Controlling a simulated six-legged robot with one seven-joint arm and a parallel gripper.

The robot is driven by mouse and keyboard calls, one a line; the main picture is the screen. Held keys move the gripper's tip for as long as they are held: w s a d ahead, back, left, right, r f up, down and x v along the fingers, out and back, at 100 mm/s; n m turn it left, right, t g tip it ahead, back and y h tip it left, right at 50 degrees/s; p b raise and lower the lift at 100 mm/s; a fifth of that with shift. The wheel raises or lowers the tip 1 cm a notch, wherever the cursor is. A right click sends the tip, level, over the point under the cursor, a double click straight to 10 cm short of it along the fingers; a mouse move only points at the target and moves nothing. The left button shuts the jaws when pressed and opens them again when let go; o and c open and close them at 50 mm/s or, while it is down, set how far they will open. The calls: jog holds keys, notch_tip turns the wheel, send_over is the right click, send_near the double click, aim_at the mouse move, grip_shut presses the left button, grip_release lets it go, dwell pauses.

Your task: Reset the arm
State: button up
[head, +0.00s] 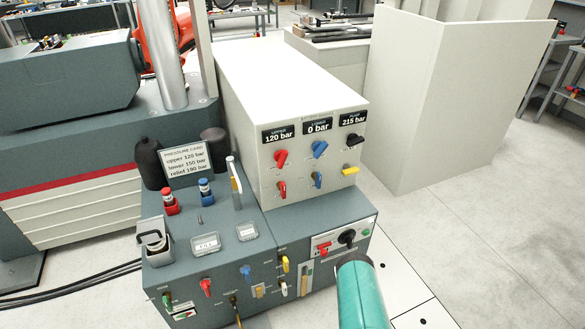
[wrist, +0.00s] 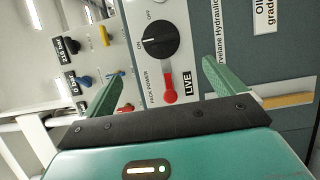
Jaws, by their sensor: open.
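My arm reaches in from the bottom edge of the head view as a teal link; the gripper itself is not clearly seen there. In the wrist view my gripper (wrist: 165,85) shows two green fingers spread apart, with nothing between them. Beyond the fingers is a grey panel with a black rotary knob (wrist: 160,40) marked ON and OFF and a red lever (wrist: 169,88) beside the word LIVE. In the head view this black knob (head: 347,237) sits on the front of the low cabinet, just above my arm. Whether a finger touches the panel cannot be told.
A white box (head: 300,150) with red, blue, black and yellow knobs carries displays reading 120, 0 and 215 bar. A pressure card (head: 187,158) stands on the grey cabinet (head: 215,262) beside it. Black cables lie at left. The floor (head: 480,250) at right is clear.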

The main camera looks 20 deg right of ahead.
jog(key=w+d+r+m+g, duration=0.1)
jog(key=w+r+m, duration=0.2)
jog(key=w+r, duration=0.65)
jog(key=w+d+r+m+g, duration=0.1)
jog(key=w+r+m+g, duration=0.1)
jog(key=w+r, duration=0.75)
jog(key=a+r+m+g+y, duration=0.15)
jog(key=a+r, duration=0.35)
jog(key=r, duration=0.7)
jog(key=a+r+m+g+y, duration=0.1)
jog(key=a+r+m, duration=0.3)
jog(key=r, duration=0.9)
jog(key=s+a+r+m+g+y, duration=0.2)
jog(key=s+a+r+g+y, duration=0.1)
jog(key=s+a+r, duration=1.4)
jog(key=s+a+r+g, duration=0.1)
jog(key=s+a, duration=0.3)
jog(key=s, duration=0.7)
jog(key=s+a+r+m+g, duration=0.1)
jog(key=s+a, duration=0.3)
jog(key=s, duration=0.8)
jog(key=shift+r+g+y, duration=0.35)
jog(key=shift+r+y, duration=0.1)
jog(key=shift+r, duration=0.05)
jog(key=shift+m, duration=0.25)
